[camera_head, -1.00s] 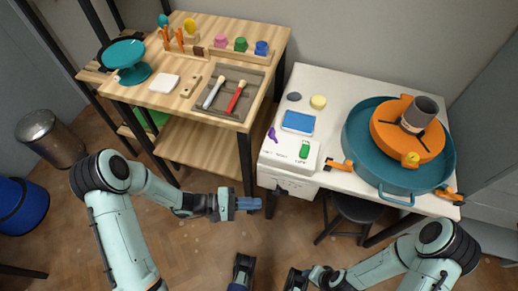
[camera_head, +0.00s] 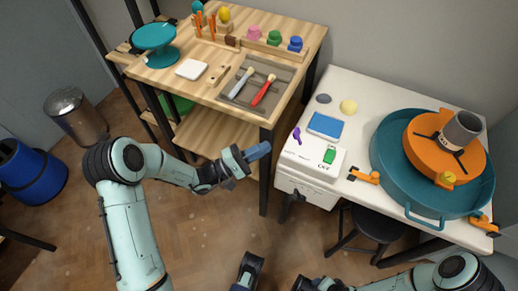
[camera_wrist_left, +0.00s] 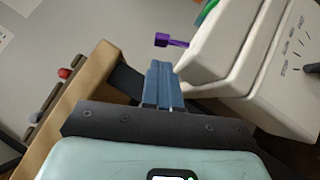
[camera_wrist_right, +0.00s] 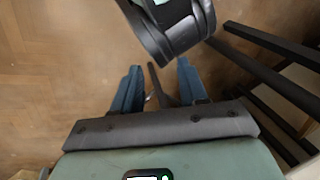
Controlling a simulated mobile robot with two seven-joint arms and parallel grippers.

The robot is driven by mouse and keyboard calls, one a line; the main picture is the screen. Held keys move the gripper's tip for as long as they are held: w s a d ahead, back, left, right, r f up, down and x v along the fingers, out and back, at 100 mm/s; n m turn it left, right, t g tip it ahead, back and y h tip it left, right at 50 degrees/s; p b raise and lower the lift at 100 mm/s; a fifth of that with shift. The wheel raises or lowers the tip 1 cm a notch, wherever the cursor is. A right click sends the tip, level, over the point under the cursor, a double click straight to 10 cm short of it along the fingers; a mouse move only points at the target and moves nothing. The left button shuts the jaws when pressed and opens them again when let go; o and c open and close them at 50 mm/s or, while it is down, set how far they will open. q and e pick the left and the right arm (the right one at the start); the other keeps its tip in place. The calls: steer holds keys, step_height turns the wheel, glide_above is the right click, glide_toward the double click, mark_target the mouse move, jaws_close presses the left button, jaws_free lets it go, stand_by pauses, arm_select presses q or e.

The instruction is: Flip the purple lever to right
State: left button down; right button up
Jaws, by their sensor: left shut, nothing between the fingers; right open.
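The purple lever (camera_head: 297,136) stands at the left edge of the white control panel (camera_head: 296,157), and it also shows in the left wrist view (camera_wrist_left: 170,41) just beyond the fingertips. Its upper end leans left in the head view. My left gripper (camera_head: 262,150) is shut and empty, a short gap to the left of the lever. Its closed blue fingers also show in the left wrist view (camera_wrist_left: 160,66). My right gripper (camera_wrist_right: 159,68) is open and empty over the floor; it is mostly cut off at the bottom of the head view.
A green switch (camera_head: 329,155) and a blue screen (camera_head: 325,124) sit beside the lever. A teal wheel basin (camera_head: 388,185) fills the table's right. The wooden shelf (camera_head: 285,98) with brushes in a tray stands close to my left gripper. A dark stool (camera_head: 360,225) is under the table.

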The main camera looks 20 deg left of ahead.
mark_target(295, 135)
arm_select(q)
steer(key=x, duration=0.6)
steer(key=shift+w+d+b, duration=0.25)
steer(key=shift+b, duration=0.05)
arm_select(e)
steer(key=shift+w+d+f, duration=0.3)
steer(key=shift+w+f, duration=0.1)
steer(key=shift+w, duration=0.15)
arm_select(q)
steer(key=shift+r, duration=0.1)
